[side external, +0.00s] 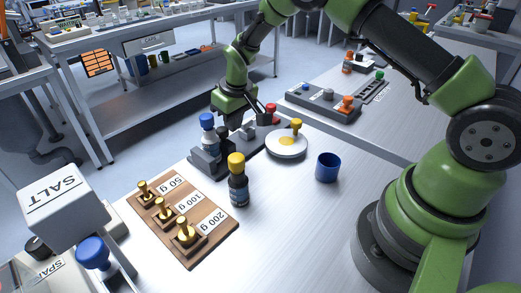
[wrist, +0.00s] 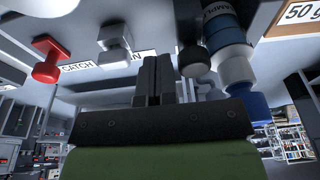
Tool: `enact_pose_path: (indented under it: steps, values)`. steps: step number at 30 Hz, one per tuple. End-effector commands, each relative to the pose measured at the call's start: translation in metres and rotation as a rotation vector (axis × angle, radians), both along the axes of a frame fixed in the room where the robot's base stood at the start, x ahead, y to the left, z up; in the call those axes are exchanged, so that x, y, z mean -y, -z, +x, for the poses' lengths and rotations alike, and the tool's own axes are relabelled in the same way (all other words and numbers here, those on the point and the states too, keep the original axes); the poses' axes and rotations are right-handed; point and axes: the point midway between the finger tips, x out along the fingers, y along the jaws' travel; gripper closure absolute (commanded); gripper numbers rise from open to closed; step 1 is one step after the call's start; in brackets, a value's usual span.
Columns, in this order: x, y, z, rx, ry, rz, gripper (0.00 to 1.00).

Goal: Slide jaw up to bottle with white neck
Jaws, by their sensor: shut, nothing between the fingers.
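The bottle with the white neck and blue cap (side external: 207,124) stands upright at the left end of a dark grey fixture (side external: 212,166). In the wrist view, which looks upside down, its white neck (wrist: 236,71) and blue cap are right of my fingers. A grey knobbed piece (side external: 248,131), perhaps the jaw, sits right of the bottle; a pale grey knob (wrist: 115,45) shows left of my fingers. My gripper (side external: 228,124) is shut and empty, close above the fixture; its fingers (wrist: 157,80) show in the wrist view. Finger contact cannot be told.
A red knob (side external: 271,111) is at the fixture's far end, near a "CATCH" label (wrist: 76,69). A yellow-capped bottle (side external: 238,182), a round white dish (side external: 287,147), a blue cup (side external: 328,167) and a wooden weight board (side external: 185,240) stand nearby.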

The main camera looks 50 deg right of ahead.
Motion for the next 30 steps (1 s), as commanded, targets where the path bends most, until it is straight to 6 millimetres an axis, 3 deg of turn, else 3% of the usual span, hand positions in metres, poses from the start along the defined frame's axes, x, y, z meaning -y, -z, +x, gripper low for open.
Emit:
enact_pose_path:
  steps: [20, 30]
  values:
    - [-0.0091, -0.0002, 0.0001, 0.0, 0.0, 0.0, 1.0]
    - [-0.001, -0.0001, 0.0001, 0.0, 0.001, 0.0, 1.0]
